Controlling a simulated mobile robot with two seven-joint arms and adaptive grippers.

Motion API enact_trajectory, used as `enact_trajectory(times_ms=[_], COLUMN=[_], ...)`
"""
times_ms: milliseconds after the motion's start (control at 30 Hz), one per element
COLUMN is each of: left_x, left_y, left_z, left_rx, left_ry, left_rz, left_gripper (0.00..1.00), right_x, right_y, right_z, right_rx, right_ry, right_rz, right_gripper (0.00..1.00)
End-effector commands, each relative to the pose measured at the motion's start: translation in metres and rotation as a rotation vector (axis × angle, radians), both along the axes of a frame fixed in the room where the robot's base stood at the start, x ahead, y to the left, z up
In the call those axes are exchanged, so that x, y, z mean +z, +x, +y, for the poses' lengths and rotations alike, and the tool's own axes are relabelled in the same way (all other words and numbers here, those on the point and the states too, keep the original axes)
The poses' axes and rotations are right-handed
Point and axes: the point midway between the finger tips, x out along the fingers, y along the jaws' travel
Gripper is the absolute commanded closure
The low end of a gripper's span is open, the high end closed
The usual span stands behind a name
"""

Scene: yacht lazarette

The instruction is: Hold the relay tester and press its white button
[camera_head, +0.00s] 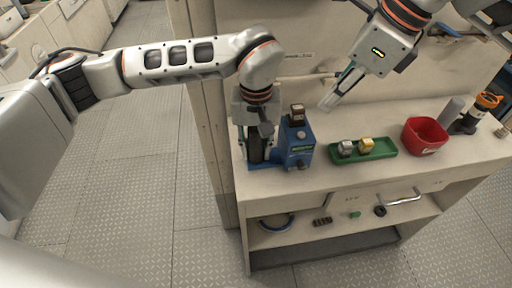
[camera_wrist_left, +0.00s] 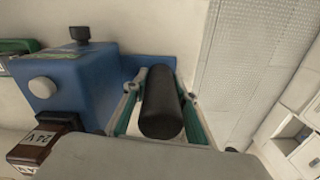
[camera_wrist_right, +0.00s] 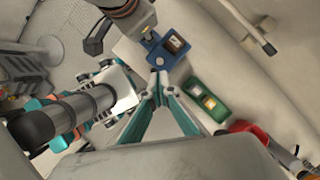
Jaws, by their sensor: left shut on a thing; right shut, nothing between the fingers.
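The relay tester (camera_head: 298,158) is a blue box standing at the left end of the worktop, with a brown relay (camera_head: 297,114) in its top. Its white button (camera_head: 302,134) faces outward and also shows in the left wrist view (camera_wrist_left: 42,88). My left gripper (camera_head: 258,148) is shut around the tester's black upright handle (camera_wrist_left: 163,104), beside the box. My right gripper (camera_head: 329,103) is shut and empty, above the worktop to the right of the tester and apart from it. The right wrist view shows the tester (camera_wrist_right: 160,50) just beyond its fingertips.
A green tray (camera_head: 385,154) holding a grey relay and a yellow relay lies right of the tester. Beyond it are a red bin (camera_head: 424,136) and an orange-topped tool (camera_head: 487,101). Small items lie on the shelf below (camera_head: 340,228). The worktop's front edge is clear.

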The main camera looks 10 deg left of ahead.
Motion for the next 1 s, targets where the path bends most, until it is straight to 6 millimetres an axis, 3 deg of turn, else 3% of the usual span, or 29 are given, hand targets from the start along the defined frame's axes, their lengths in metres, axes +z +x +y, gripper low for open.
enact_trajectory(times_ms=[433, 700, 1000], left_x=[0.0, 0.0, 0.0], left_y=[0.0, 0.0, 0.0], left_z=[0.0, 0.0, 0.0], left_rx=[0.0, 0.001, 0.0], left_ry=[0.001, 0.001, 0.0], left_rz=[0.001, 0.001, 0.001], left_gripper=[1.0, 1.0, 1.0], right_x=[-0.001, 0.003, 0.015], right_y=[0.004, 0.015, 0.008], right_z=[0.001, 0.015, 0.031], right_rx=[0.034, 0.258, 0.45], right_ry=[0.017, 0.127, 0.221], right_rz=[-0.044, -0.314, -0.532], right_gripper=[1.0, 1.0, 1.0])
